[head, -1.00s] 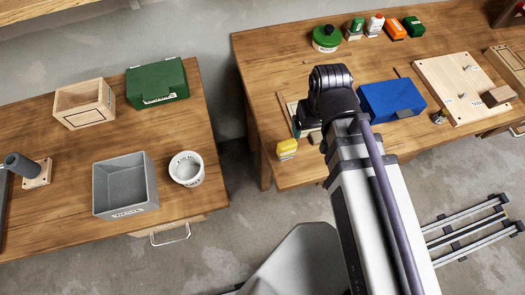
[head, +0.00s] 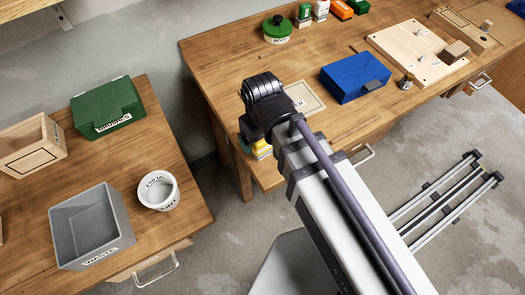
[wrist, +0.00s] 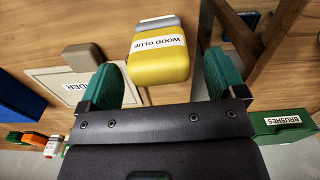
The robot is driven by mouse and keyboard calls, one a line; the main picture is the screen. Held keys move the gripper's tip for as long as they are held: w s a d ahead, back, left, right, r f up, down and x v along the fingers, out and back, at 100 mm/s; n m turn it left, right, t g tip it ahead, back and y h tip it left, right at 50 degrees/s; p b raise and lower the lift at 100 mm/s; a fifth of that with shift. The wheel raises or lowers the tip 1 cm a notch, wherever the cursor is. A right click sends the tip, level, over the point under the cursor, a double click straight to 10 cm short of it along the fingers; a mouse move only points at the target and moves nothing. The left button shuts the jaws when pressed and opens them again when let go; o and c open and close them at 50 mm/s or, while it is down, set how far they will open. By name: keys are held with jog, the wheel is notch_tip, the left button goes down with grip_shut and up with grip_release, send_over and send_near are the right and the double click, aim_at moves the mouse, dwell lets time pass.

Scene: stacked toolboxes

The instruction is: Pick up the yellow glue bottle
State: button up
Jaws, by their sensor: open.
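The yellow glue bottle (wrist: 160,68), with a white WOOD GLUE label and a grey end, lies on the wooden bench top in the wrist view. My gripper (wrist: 163,82) is open, with one green finger to the left of the bottle and one to the right. In the head view the bottle (head: 262,150) shows only in part below my wrist, near the bench's left front corner.
A labelled board (head: 304,98) and a blue box (head: 355,77) stand to the bottle's right. A greyish block (wrist: 83,57) is left of it in the wrist view. On the other bench are a grey bin (head: 90,228), a white pot (head: 158,191) and a green box (head: 108,105).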

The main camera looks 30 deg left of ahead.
notch_tip(320, 180, down, 3)
jog(key=shift+r+b, duration=0.1)
jog(key=shift+b, duration=0.5)
jog(key=shift+r, duration=0.2)
jog(key=c, duration=1)
